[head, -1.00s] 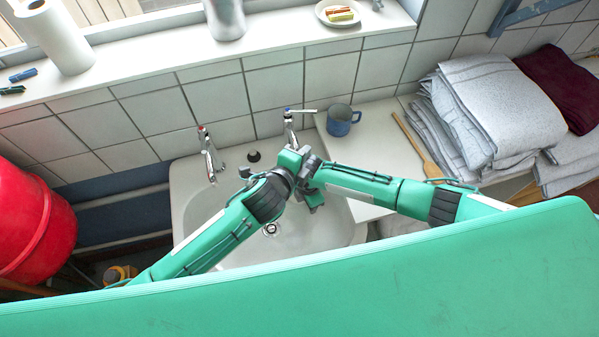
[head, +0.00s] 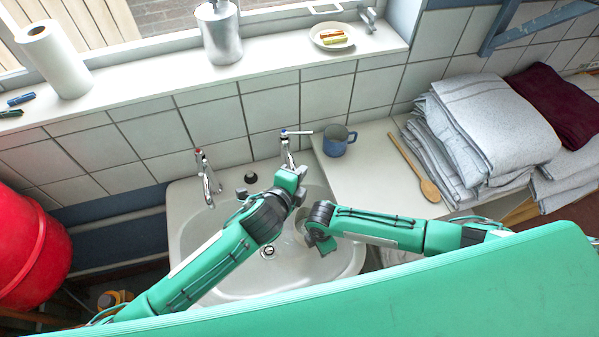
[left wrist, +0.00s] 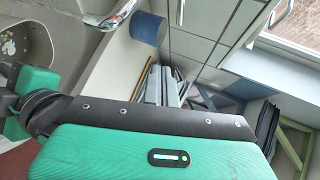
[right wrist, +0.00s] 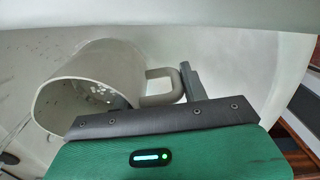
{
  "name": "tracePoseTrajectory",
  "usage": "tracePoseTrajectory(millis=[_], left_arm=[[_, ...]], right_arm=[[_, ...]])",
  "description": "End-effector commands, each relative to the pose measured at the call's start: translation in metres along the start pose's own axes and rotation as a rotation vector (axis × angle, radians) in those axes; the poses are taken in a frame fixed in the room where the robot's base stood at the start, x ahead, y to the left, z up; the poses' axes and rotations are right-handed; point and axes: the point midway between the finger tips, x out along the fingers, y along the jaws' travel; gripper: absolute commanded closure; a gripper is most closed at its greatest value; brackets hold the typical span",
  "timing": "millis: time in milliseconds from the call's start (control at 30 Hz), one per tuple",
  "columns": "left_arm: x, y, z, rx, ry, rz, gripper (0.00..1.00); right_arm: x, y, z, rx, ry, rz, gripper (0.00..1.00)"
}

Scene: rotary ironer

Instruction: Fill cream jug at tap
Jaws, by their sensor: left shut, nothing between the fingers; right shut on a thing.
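The cream jug (right wrist: 75,88) is tilted in the right wrist view, its mouth toward the left and pale specks showing inside. My right gripper (right wrist: 160,84) is shut on its handle, low over the white basin (head: 215,280). In the head view the jug is hard to tell from the basin. My left gripper (head: 293,178) is shut and empty just in front of the blue-marked tap (head: 288,150); I cannot tell whether it touches it. The tap's lever points right. A red-marked tap (head: 206,178) stands to its left. No water stream is clearly visible.
A black plug (head: 250,177) sits between the taps. A red drum (head: 30,235) stands at left.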

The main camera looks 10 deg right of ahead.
Motion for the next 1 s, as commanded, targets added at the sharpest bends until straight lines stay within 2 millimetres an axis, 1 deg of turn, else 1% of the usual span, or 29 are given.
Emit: tracePoseTrajectory(millis=[167, 400, 600, 800, 900, 1000], left_arm=[[0.019, -0.015, 0.011, -0.19, -0.053, 0.033, 1.0], [0.054, -0.043, 0.031, -0.628, -0.184, 0.091, 1.0], [0.076, -0.068, 0.041, -0.998, -0.306, 0.116, 1.0], [0.09, -0.094, 0.043, -1.348, -0.438, 0.119, 1.0], [0.095, -0.104, 0.042, -1.49, -0.497, 0.115, 1.0], [0.097, -0.112, 0.041, -1.597, -0.544, 0.108, 1.0]], right_arm=[[-0.001, 0.001, 0.0, 0.0, 0.001, 0.002, 0.9], [-0.001, 0.001, 0.0, 0.0, 0.001, 0.002, 0.9], [-0.001, 0.001, 0.0, 0.0, 0.001, 0.002, 0.9], [-0.001, 0.001, 0.0, 0.0, 0.001, 0.002, 0.9], [-0.001, 0.001, 0.0, 0.0, 0.001, 0.002, 0.9], [-0.001, 0.001, 0.0, 0.0, 0.001, 0.002, 0.9]])
